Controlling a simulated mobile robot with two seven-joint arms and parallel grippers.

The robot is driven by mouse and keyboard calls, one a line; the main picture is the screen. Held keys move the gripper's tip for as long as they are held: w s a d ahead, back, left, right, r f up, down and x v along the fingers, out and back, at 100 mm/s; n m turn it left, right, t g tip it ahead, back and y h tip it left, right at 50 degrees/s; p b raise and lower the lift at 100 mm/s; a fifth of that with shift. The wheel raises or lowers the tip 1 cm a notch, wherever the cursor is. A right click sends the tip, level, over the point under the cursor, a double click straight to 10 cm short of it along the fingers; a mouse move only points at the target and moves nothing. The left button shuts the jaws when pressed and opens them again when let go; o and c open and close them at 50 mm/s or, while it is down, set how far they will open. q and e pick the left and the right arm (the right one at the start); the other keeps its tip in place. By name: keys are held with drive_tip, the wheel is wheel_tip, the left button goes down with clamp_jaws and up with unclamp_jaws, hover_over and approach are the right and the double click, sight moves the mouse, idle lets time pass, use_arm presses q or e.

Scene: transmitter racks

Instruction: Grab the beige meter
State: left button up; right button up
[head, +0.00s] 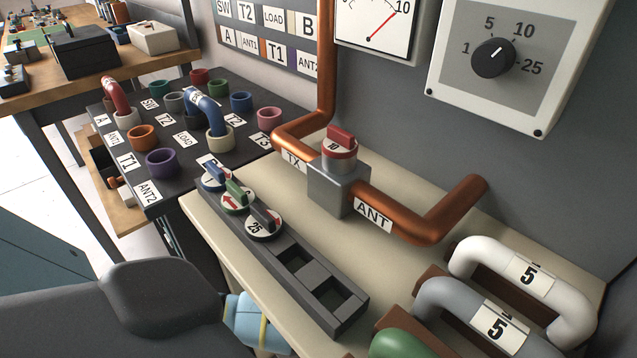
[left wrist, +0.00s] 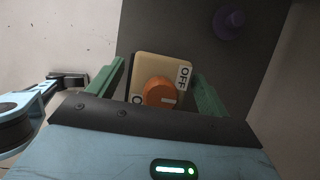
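In the left wrist view a beige, square-faced unit (left wrist: 148,65) with an orange knob (left wrist: 159,94) and an OFF label lies between the green fingers of my left gripper (left wrist: 158,78). The fingers are apart, one on each side, and I see no clear grip. I cannot tell whether this unit is the beige meter. In the head view a small pale beige box (head: 155,40) with dark parts on top stands on the wooden bench at the upper left. Neither gripper shows in the head view; a dark arm part of mine covers its lower left.
A black box (head: 84,52) stands beside the pale box on the bench (head: 105,72). A dark panel with coloured sockets (head: 142,138) is in the middle left. Copper pipes (head: 425,228), a slotted tray (head: 338,312) and grey and white U-links (head: 540,270) occupy the cream counter (head: 420,270).

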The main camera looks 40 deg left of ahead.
use_arm(q)
drive_tip(key=c, duration=1.6)
drive_tip(key=shift+o, duration=0.2)
drive_tip(key=shift+r, duration=0.1)
drive_tip(key=shift+r, duration=0.45)
drive_tip(key=r, duration=0.1)
drive_tip(key=s+r+p, duration=0.1)
drive_tip(key=shift+d+r, duration=0.15)
drive_tip(key=shift+r, duration=0.15)
drive_tip(key=s+d, duration=0.1)
drive_tip(key=s, duration=0.6)
drive_tip(key=s+d+r, duration=0.1)
drive_tip(key=s+d, duration=0.1)
drive_tip(key=s, duration=0.5)
drive_tip(key=shift+s+d+r+p, duration=0.15)
drive_tip(key=shift+s+d+p, duration=0.1)
drive_tip(key=shift+s+p, duration=0.05)
